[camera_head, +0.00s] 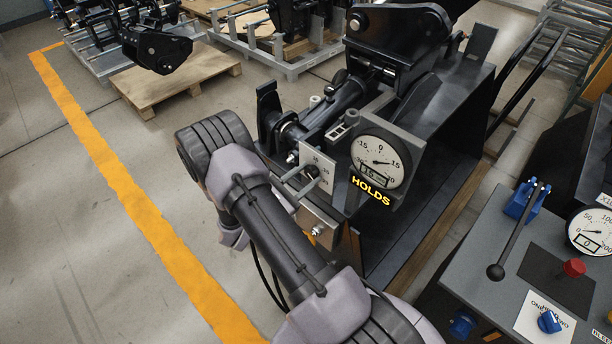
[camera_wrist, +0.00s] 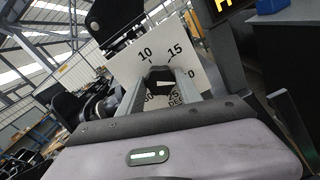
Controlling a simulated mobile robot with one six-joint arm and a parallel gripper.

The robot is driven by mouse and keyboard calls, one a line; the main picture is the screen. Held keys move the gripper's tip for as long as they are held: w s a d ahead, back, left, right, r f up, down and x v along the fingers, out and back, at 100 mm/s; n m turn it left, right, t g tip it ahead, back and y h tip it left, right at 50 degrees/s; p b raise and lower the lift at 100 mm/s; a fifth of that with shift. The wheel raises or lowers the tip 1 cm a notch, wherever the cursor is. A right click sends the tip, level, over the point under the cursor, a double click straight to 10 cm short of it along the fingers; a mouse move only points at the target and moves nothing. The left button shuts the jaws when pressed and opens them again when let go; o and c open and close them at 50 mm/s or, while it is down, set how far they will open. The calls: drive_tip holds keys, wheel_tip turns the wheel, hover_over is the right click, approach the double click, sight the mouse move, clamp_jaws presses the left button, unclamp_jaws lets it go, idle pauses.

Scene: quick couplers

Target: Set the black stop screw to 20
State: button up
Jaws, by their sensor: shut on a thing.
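The black stop screw (camera_wrist: 157,71) sits in front of a white scale plate (camera_wrist: 200,72) marked 10, 15 and 25 DEG, with other numbers partly covered. In the head view the plate (camera_head: 327,163) is on the front of the black machine. My gripper (camera_wrist: 160,75) is shut on the screw, one finger on each side. It also shows in the head view (camera_head: 305,177), in front of the plate. The fingers hide part of the scale, so I cannot tell the screw's exact setting. The round gauge (camera_head: 379,162) has a digital window that seems to read 15.
A lit HOLDS sign (camera_head: 371,191) is below the gauge. A grey control desk (camera_head: 470,255) with a black lever (camera_head: 515,235) and knobs stands at the right. A wooden pallet (camera_head: 180,85) is at the back left. The floor around the yellow line (camera_head: 120,190) is clear.

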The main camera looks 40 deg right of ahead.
drive_tip(key=o, duration=1.4)
drive_tip(key=shift+c, duration=0.2)
drive_tip(key=shift+a, duration=0.15)
drive_tip(key=s+a+p, duration=0.1)
drive_tip(key=a+p, duration=0.1)
drive_tip(key=a, duration=1.5)
drive_tip(key=shift+s, duration=0.2)
